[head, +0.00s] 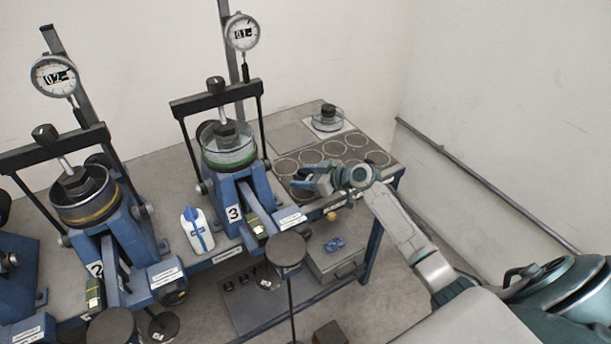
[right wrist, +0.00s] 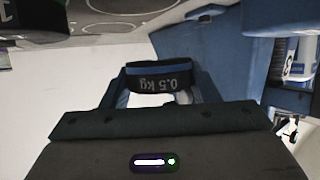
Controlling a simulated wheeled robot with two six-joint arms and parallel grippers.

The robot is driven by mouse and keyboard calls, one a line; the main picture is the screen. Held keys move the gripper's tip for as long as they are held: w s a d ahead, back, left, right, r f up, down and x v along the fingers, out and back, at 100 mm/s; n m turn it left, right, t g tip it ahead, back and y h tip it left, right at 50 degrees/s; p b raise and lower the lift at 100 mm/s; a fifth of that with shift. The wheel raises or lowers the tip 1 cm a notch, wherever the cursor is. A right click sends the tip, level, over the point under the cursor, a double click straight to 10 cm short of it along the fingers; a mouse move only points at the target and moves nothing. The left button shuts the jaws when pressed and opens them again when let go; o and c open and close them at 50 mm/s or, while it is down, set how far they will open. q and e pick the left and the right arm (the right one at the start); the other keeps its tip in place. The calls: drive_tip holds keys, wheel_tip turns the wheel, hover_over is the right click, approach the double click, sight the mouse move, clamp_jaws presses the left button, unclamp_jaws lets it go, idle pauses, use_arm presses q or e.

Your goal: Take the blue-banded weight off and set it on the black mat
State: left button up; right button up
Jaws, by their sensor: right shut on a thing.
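The blue-banded weight (right wrist: 158,77), dark and marked "0.5 kg", sits between the fingers of my right gripper in the right wrist view. My right gripper (head: 312,181) is shut on it, at the front edge of the black mat in the head view; the weight is hard to make out there. The black mat (head: 311,157) has several pale rings and lies at the right end of the bench. Part of it shows at the top of the right wrist view (right wrist: 108,14). My left gripper is not in view.
Lever frame 3 (head: 233,190) stands left of the gripper, with its hanger (head: 285,250) in front. Lever frame 2 (head: 85,205) is further left. A white bottle (head: 197,229) stands between them. A glass dish (head: 327,118) sits behind the mat. A grey box (head: 335,262) is below.

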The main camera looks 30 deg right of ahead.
sight(304, 195)
drive_tip(key=shift+w+f+b, duration=0.1)
drive_tip(key=shift+f+b, duration=0.7)
drive_tip(key=shift+f, duration=1.5)
drive_tip(key=shift+a, duration=0.1)
drive_tip(key=shift+f+b, duration=0.4)
drive_tip(key=shift+b, duration=0.3)
drive_tip(key=o, duration=1.2)
drive_tip(key=shift+f, duration=0.1)
